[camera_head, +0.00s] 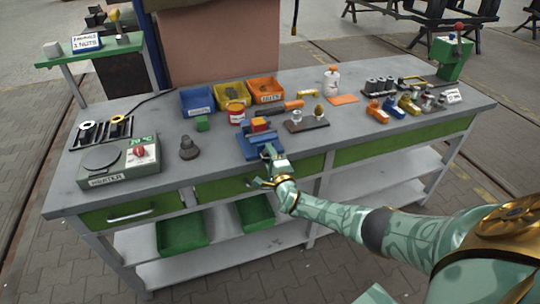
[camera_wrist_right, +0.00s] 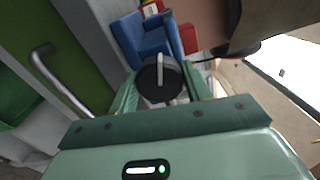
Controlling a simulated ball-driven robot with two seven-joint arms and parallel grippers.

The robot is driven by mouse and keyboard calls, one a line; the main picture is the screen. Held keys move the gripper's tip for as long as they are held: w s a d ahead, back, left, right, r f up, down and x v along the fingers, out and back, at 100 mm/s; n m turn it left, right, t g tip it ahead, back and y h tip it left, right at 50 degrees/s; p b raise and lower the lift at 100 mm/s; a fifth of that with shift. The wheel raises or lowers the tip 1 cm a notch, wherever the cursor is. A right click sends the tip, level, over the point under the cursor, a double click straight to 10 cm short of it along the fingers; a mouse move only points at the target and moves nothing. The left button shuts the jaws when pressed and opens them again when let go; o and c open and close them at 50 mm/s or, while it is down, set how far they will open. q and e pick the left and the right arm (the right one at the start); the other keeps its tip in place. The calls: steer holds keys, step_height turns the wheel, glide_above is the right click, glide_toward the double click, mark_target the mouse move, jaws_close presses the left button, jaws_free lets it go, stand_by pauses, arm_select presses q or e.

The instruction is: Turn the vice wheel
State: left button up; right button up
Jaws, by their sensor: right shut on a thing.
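The blue vice (camera_head: 252,146) stands at the front edge of the workbench, with an orange and red piece (camera_head: 260,125) at its top. In the right wrist view the blue vice body (camera_wrist_right: 143,38) is behind its black round wheel (camera_wrist_right: 152,82), which has a pale grey bar across it. My right gripper (camera_head: 268,157) reaches the front of the vice from the right. In the right wrist view the right gripper (camera_wrist_right: 158,90) has its green fingers on both sides of the wheel and is shut on it. The finger contact is partly hidden. My left gripper is not in view.
The grey workbench (camera_head: 350,135) holds a heater (camera_head: 120,163) at left, a dark fitting (camera_head: 189,148), blue, yellow and orange bins (camera_head: 196,100) behind, and small parts at right. A drawer handle (camera_head: 130,215) sticks out at the front. Clear tabletop lies right of the vice.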

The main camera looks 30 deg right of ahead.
steer(key=n+p, duration=0.1)
steer(key=n, duration=0.4)
steer(key=shift+s+f+n+p, duration=0.1)
steer(key=shift+n+p, duration=0.2)
steer(key=shift+n, duration=0.1)
steer(key=n+p, duration=0.1)
steer(key=n, duration=0.3)
steer(key=shift+f, duration=0.1)
steer(key=n, duration=0.9)
steer(key=shift+n+p, duration=0.3)
steer(key=shift+n, duration=0.1)
steer(key=o, duration=0.9)
steer(key=shift+o, duration=0.4)
